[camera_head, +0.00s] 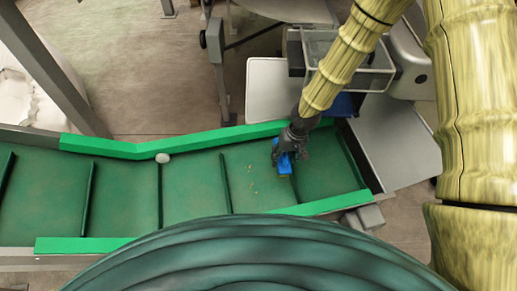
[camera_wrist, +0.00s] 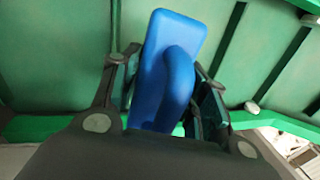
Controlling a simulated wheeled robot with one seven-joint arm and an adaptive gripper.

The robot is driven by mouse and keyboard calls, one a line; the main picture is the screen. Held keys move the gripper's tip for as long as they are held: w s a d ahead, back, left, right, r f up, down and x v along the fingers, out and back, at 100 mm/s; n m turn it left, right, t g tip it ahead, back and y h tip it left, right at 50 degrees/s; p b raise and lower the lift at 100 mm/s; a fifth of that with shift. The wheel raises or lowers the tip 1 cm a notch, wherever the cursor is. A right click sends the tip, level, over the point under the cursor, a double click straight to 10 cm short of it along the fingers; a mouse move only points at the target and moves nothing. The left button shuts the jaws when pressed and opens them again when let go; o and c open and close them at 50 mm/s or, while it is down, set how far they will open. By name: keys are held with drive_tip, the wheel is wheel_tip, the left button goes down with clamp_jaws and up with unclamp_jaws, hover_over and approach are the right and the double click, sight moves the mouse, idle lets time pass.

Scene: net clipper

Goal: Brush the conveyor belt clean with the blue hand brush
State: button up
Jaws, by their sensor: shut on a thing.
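The blue hand brush (camera_head: 284,160) is in my gripper (camera_head: 293,147), over the right part of the green conveyor belt (camera_head: 190,188). In the wrist view, my gripper (camera_wrist: 165,95) is shut around the brush's blue handle (camera_wrist: 178,85), with a dark finger on each side. A yellowish strip shows below the brush in the head view; I cannot tell if it touches the belt. Small tan crumbs (camera_head: 251,183) lie on the belt just left of the brush.
Dark upright cleats (camera_head: 226,184) cross the belt. Bright green side rails (camera_head: 190,141) edge it. A small white round thing (camera_head: 162,158) sits by the far rail. A grey plate (camera_head: 398,140) lies beyond the right end. A white panel (camera_head: 270,90) and clear box stand behind.

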drive_tip(key=a+r+n+b, duration=0.15)
drive_tip(key=a+r, duration=0.25)
drive_tip(key=a, duration=0.4)
drive_tip(key=shift+w+d+f+b+x, duration=0.1)
drive_tip(key=shift+w+d+b+x, duration=0.3)
drive_tip(key=shift+b+x, duration=1.7)
drive_tip(key=shift+w+d+f+b+x, duration=0.15)
drive_tip(key=shift+d+b+x, duration=0.8)
drive_tip(key=shift+x, duration=1.85)
drive_tip(key=shift+w+d+f+b+x, duration=0.1)
drive_tip(key=shift+w+d+b+x, duration=0.05)
drive_tip(key=shift+b+x, duration=2.05)
drive_tip(key=shift+f, duration=0.2)
